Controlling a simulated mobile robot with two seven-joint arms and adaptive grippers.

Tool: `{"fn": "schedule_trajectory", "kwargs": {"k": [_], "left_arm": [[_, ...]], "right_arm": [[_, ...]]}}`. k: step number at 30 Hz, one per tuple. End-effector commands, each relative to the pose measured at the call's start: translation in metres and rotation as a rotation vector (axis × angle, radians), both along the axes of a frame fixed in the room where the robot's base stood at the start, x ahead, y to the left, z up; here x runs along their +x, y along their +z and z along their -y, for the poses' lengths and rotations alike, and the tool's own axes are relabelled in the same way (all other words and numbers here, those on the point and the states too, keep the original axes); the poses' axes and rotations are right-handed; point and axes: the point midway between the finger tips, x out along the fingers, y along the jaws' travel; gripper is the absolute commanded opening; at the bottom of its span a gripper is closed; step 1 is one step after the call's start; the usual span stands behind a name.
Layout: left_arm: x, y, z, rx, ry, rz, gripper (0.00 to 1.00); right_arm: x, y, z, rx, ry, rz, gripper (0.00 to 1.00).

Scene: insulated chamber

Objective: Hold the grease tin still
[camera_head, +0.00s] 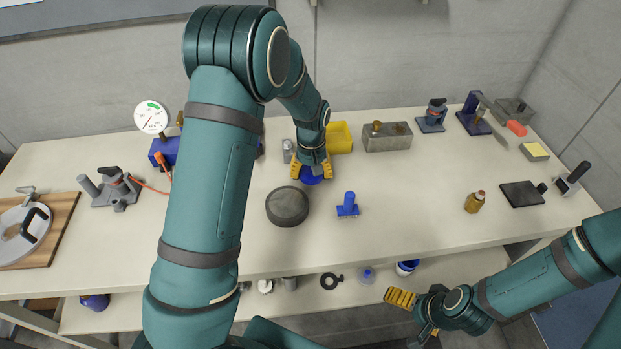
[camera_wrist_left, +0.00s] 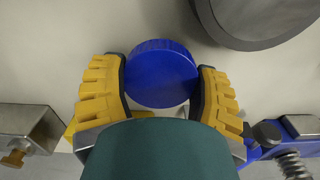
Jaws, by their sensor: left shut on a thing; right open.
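The grease tin appears as a round blue tin (camera_head: 311,177) on the bench, partly hidden by my left gripper in the head view. In the left wrist view the blue tin (camera_wrist_left: 160,70) sits between the two yellow fingers. My left gripper (camera_head: 311,170) is shut on the tin, with one finger on each side; it also shows in the left wrist view (camera_wrist_left: 162,88). My right gripper (camera_head: 412,315) is open and empty, low in front of the bench, away from the tin.
A dark round disc (camera_head: 287,206) lies just in front of the tin. A yellow bin (camera_head: 340,137) stands behind it and a blue stamp-like tool (camera_head: 348,206) to the right. A brown bottle (camera_head: 474,202) stands further right. The bench between tool and bottle is clear.

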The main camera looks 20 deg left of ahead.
Motion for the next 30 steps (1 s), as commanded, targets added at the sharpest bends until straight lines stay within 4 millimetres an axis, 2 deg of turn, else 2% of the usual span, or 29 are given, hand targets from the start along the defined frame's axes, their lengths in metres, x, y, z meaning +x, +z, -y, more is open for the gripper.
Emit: {"fn": "schedule_trajectory", "kwargs": {"k": [3, 5, 17, 18, 19, 20, 30], "left_arm": [[-0.001, -0.020, 0.000, 0.001, 0.001, -0.004, 0.21], [0.000, -0.025, 0.000, 0.000, 0.001, -0.002, 0.21], [0.000, -0.030, 0.000, 0.000, 0.000, 0.000, 0.21], [0.000, -0.029, 0.000, 0.000, 0.000, 0.000, 0.81], [0.000, -0.028, 0.000, 0.000, 0.000, 0.000, 0.92], [0.000, -0.028, 0.000, 0.000, 0.000, 0.000, 0.97], [0.000, -0.026, 0.000, 0.000, 0.000, 0.000, 0.97]], "right_arm": [[-0.001, -0.004, 0.000, 0.000, 0.002, -0.002, 1.00], [-0.001, -0.005, 0.000, 0.000, 0.002, -0.003, 1.00], [-0.002, -0.007, 0.000, 0.001, 0.004, -0.005, 1.00], [-0.002, -0.007, 0.000, 0.001, 0.004, -0.005, 1.00], [-0.002, -0.006, 0.000, 0.001, 0.004, -0.005, 1.00], [-0.002, -0.006, 0.000, 0.001, 0.004, -0.005, 1.00], [-0.002, -0.005, 0.000, 0.000, 0.003, -0.004, 1.00]]}}
